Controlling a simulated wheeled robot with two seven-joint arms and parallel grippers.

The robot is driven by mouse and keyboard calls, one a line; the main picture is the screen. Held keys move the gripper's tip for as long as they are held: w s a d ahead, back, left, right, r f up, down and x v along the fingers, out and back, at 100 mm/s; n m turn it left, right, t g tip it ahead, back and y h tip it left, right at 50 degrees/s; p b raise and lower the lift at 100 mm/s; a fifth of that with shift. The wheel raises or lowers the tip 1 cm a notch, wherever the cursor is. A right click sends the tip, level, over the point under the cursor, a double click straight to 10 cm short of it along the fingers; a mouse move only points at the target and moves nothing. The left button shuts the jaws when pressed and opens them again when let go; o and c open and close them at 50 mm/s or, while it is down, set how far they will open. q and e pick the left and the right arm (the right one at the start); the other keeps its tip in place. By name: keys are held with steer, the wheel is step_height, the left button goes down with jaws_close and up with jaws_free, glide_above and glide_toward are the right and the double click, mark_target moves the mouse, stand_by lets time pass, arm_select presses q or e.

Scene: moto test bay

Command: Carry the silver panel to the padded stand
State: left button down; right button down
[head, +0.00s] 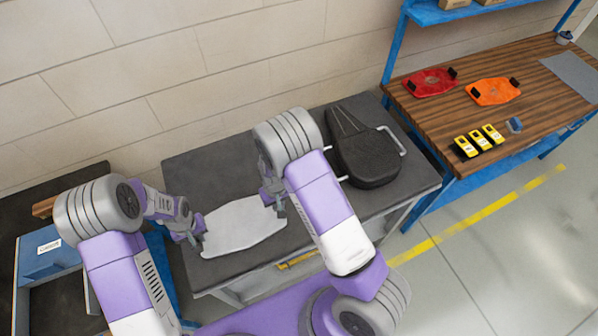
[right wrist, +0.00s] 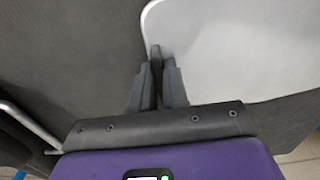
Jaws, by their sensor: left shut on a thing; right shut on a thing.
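The silver panel (head: 243,226) is a flat pale plate with cut corners, over the dark grey top of the stand (head: 205,168). I cannot tell whether it touches that top or hovers just above it. My left gripper (head: 200,235) is shut on the panel's left end. My right gripper (head: 275,200) is shut on its right end, partly hidden by my right arm. In the right wrist view the right gripper's fingers (right wrist: 160,58) pinch the edge of the panel (right wrist: 240,50) near a rounded corner.
A black motorcycle seat (head: 362,150) with metal bars lies on the stand, right of the panel. A wooden bench (head: 440,118) at right holds a red panel (head: 430,82), an orange panel (head: 493,91) and yellow devices (head: 479,140). A blue bin (head: 48,253) is at left.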

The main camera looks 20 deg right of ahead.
arm_select(q)
steer(key=c, duration=1.1)
jaws_free()
arm_select(e)
steer(key=c, duration=1.1)
jaws_free()
steer(key=shift+r, duration=0.2)
arm_select(q)
step_height(320, 180, up, 12)
steer(key=shift+f, duration=0.1)
arm_select(e)
step_height(320, 180, up, 12)
steer(key=shift+f, duration=0.2)
